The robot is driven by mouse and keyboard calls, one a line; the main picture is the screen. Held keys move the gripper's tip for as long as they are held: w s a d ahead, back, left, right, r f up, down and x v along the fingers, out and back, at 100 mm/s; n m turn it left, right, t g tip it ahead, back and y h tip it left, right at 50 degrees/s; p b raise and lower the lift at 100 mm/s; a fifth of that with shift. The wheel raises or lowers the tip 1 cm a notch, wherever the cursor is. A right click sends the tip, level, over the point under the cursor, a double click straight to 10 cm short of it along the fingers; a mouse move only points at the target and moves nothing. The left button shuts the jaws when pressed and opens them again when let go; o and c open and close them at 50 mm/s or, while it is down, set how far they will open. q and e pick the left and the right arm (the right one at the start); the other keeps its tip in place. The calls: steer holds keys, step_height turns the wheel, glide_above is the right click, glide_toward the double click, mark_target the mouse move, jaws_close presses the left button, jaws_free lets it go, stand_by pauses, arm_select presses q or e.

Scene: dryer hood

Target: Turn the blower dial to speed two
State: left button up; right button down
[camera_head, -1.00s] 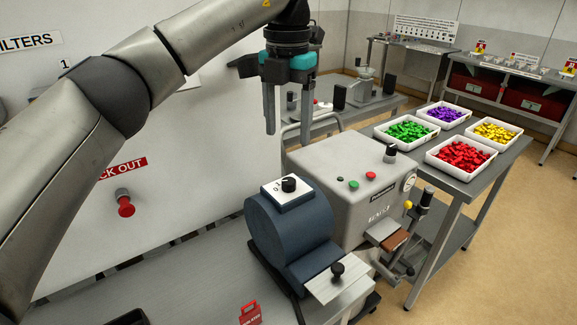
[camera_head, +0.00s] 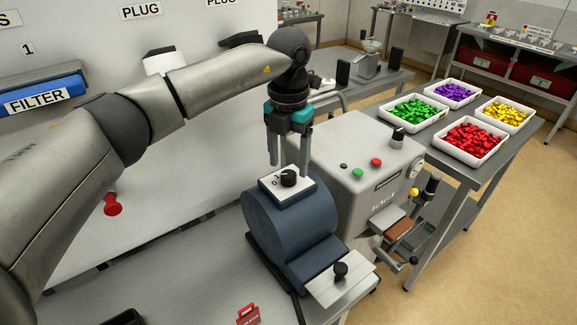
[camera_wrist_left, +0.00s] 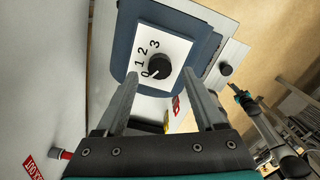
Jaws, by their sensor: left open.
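The blower is a dark blue rounded housing (camera_head: 290,230) with a white dial plate (camera_head: 268,184) on top. The black dial (camera_head: 289,179) sits on the plate. In the left wrist view the dial (camera_wrist_left: 159,66) has numbers 0 to 3 beside it, and its pale mark appears to point at 0. My left gripper (camera_head: 289,168) is open, pointing down over the dial plate. In the wrist view its fingertips (camera_wrist_left: 159,74) lie either side of the dial, without clear contact.
A grey machine (camera_head: 355,165) with buttons and a black knob stands directly right of the blower. A flat plate with a black knob (camera_head: 340,269) is in front. A red tag (camera_head: 248,314) lies on the bench. Trays of coloured pieces (camera_head: 470,140) stand farther right.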

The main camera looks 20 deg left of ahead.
mark_target(288, 177)
arm_select(q)
steer(key=shift+f, duration=1.4)
steer(key=shift+c, duration=0.2)
jaws_close()
